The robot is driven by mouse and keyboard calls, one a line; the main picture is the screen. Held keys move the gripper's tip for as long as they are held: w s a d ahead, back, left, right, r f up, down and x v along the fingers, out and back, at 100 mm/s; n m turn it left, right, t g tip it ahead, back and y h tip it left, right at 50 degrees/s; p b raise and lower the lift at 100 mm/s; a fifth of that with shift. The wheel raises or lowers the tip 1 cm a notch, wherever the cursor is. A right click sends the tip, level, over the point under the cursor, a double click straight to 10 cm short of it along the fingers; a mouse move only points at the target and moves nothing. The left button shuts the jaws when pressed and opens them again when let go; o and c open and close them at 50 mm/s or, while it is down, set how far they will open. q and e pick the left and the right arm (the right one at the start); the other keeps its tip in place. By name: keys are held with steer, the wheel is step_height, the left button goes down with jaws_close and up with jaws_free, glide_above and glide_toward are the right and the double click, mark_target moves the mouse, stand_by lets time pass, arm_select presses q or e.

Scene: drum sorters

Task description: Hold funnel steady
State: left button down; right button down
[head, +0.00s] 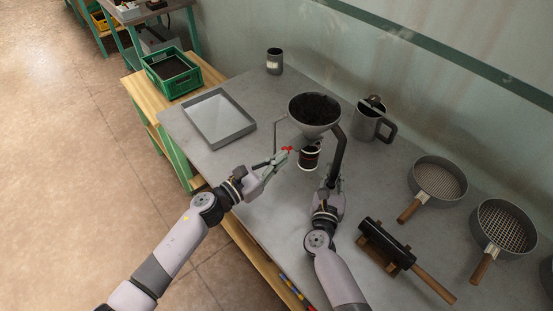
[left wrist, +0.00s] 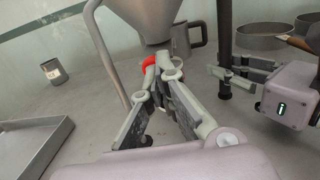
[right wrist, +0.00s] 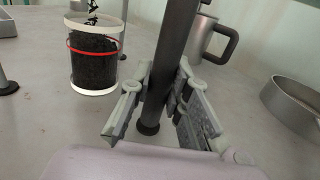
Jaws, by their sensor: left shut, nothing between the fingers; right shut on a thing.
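A grey funnel (head: 314,128) full of dark grains stands on a stand above the table; its cone also shows in the left wrist view (left wrist: 150,18). My right gripper (head: 333,184) is shut on the stand's thick dark leg (head: 338,158), which runs between its fingers in the right wrist view (right wrist: 172,55). A clear jar (right wrist: 93,62) with a red band stands below the funnel, holding dark grains, with more grains showing above its mouth. My left gripper (head: 284,154) is shut and empty beside a red piece (left wrist: 149,63) under the funnel.
A grey tray (head: 246,129) lies left of the funnel, with a green crate (head: 188,85) beyond. A metal jug (head: 367,123) stands behind right. A cup (head: 274,64) stands at the back.

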arm_select(q)
steer(key=shift+x, duration=1.05)
steer(key=shift+s, duration=0.15)
arm_select(e)
steer(key=shift+a, duration=0.1)
arm_select(q)
steer(key=v, duration=1.4)
arm_select(e)
steer(key=c, duration=1.4)
jaws_free()
steer(key=shift+c, duration=0.2)
steer(key=shift+s, duration=0.1)
